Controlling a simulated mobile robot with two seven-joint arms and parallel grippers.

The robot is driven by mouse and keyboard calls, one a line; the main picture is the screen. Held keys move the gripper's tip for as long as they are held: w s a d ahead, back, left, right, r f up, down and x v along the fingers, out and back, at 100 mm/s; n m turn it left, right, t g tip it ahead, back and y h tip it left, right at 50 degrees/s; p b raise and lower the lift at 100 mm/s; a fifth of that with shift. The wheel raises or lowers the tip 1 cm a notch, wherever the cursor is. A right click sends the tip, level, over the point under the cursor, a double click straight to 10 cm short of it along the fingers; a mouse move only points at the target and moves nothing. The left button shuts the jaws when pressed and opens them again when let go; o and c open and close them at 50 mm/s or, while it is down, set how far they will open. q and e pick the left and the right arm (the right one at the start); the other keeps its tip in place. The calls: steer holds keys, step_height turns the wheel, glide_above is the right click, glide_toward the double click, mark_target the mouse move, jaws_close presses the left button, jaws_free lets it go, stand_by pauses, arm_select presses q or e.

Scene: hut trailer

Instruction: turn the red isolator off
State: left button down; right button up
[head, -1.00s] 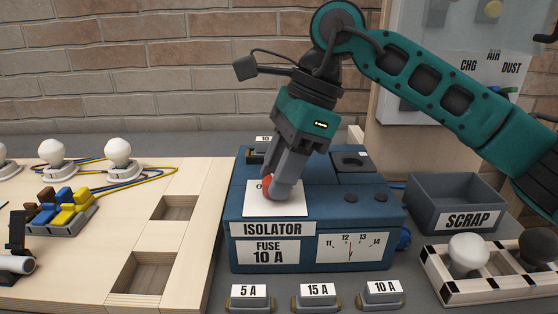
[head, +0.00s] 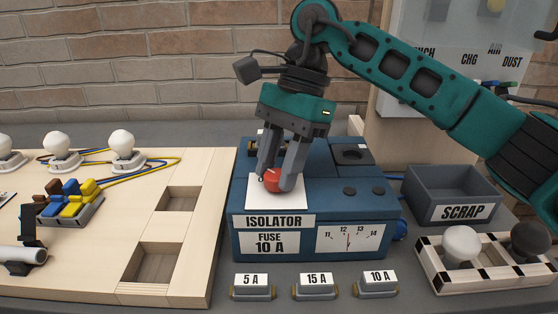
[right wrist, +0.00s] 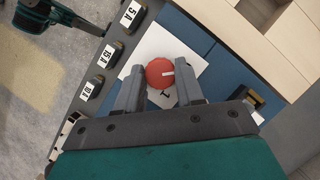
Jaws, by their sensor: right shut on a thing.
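The red isolator knob (head: 273,180) sits on a white plate (head: 262,203) on top of the blue ISOLATOR box (head: 314,208). My right gripper (head: 277,184) comes down from above with one finger on each side of the knob, shut on it. In the right wrist view the round red knob (right wrist: 160,73) lies between the two fingertips (right wrist: 159,92). A short white mark on it points toward the picture's right. A black "I" shows on the plate just below the knob there; an "O" is not readable now. My left gripper is not clearly seen.
Three fuses labelled 5 A (head: 253,287), 15 A (head: 315,286) and 10 A (head: 376,284) stand in front of the box. A SCRAP bin (head: 452,195) and a bulb rack (head: 485,277) are at right. A wooden board (head: 110,220) with bulbs lies at left.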

stand_by(0.3)
steer(key=o, duration=1)
steer(key=shift+o, duration=0.2)
steer(key=p+v, duration=0.2)
steer(key=v, duration=1.1)
steer(key=shift+d+f, duration=0.1)
